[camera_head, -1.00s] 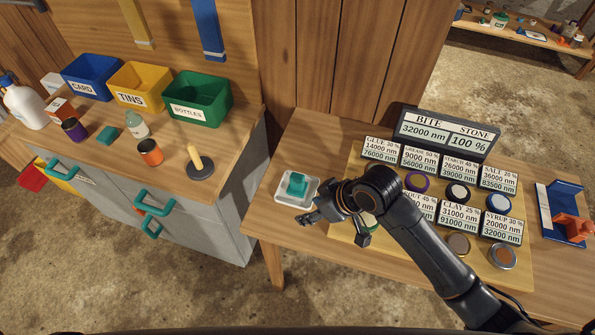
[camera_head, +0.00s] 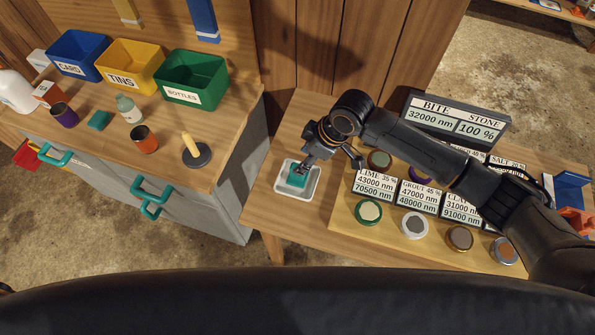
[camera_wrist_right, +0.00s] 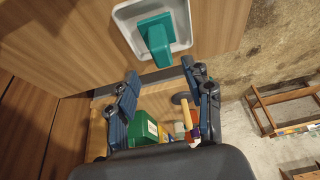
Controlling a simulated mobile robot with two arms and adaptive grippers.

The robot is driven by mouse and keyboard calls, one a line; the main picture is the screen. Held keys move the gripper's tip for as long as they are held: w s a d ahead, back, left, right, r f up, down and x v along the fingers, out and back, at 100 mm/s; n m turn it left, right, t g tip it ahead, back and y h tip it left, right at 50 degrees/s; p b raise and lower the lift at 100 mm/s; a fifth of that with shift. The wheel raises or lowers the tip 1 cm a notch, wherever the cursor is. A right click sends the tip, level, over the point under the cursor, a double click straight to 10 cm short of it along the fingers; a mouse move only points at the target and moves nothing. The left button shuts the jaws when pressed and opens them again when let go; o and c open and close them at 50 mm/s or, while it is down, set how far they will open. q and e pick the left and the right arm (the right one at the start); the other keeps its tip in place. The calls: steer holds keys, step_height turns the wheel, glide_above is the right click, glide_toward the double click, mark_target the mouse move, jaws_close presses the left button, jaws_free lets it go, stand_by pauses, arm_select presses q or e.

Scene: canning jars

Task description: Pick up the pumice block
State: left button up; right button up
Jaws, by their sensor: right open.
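No label names the pumice block; a teal block (camera_head: 297,181) with a raised grip-like part lies in a small white tray (camera_head: 312,191) on the wooden table. In the right wrist view the teal block (camera_wrist_right: 155,36) is ahead of the fingertips, in the white tray (camera_wrist_right: 182,12). My right gripper (camera_head: 306,165) is just above the tray's far side and partly covers the block in the head view. In the right wrist view my right gripper (camera_wrist_right: 163,84) has its fingers wide apart with nothing held between them. My left gripper is not in view.
Right of the tray, a board (camera_head: 345,225) holds several lidded jars and label cards, below a BITE STONE sign (camera_head: 455,120). The left bench has blue (camera_head: 80,55), yellow (camera_head: 130,65) and green (camera_head: 192,78) bins, cups and another small teal block (camera_head: 99,120).

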steer(key=shift+a+f, duration=0.15)
steer(key=shift+f, duration=0.35)
steer(key=p, duration=0.2)
glide_above(293, 180)
steer(key=d, duration=0.1)
steer(key=f, duration=0.4)
steer(key=shift+w+d+f, duration=0.1)
steer(key=shift+w+d, duration=0.1)
steer(key=shift+w, duration=0.2)
steer(key=shift+w+a+f, duration=0.1)
steer(key=shift+f, duration=0.25)
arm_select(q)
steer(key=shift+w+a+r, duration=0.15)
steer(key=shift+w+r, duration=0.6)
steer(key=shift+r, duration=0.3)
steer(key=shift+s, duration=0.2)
arm_select(e)
jaws_close()
